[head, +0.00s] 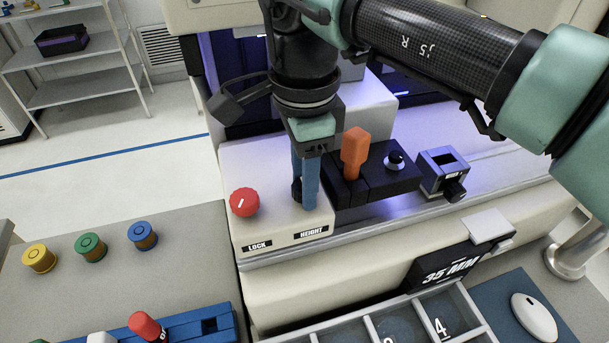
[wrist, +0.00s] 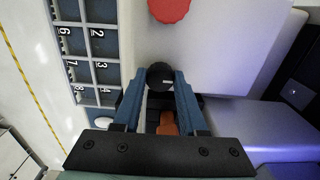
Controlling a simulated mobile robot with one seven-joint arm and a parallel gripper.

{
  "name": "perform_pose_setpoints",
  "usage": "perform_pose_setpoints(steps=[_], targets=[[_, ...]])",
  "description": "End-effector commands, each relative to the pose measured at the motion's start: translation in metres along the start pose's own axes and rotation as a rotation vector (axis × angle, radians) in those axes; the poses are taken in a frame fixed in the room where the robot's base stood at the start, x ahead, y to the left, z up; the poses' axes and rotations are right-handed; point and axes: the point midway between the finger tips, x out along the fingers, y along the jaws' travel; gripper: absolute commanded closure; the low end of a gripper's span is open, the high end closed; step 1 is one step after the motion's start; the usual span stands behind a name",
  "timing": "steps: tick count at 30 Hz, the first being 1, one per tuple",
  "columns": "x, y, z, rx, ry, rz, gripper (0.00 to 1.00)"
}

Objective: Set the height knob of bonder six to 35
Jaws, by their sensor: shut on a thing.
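The black height knob (wrist: 160,75) stands on the pale bonder panel, with a small white mark showing on its face in the wrist view. My gripper (wrist: 161,82) is shut on this knob, one blue finger on each side. In the head view my gripper (head: 305,198) points down above the HEIGHT label (head: 311,232), and its fingers hide most of the knob. The red lock knob (head: 244,202) is to the left above the LOCK label, its white line slanted. A black sign (head: 447,272) on the front reads 35 MM. No bonder number is visible.
An orange lever (head: 355,153) and a black block with a small knob (head: 395,161) stand just right of my gripper. A compartment tray (head: 470,303) and a white mouse (head: 534,317) lie in front.

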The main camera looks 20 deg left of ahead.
Motion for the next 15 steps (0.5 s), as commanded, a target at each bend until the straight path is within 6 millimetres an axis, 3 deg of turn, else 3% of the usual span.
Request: perform_pose_setpoints(steps=[12,13,15], targets=[[-0.0018,-0.0012,0.0006,-0.011,0.000,-0.005,1.00],[-0.0018,-0.0012,0.0006,-0.011,0.000,-0.005,0.57],[-0.0016,-0.0011,0.0006,-0.010,0.000,-0.005,0.44]])
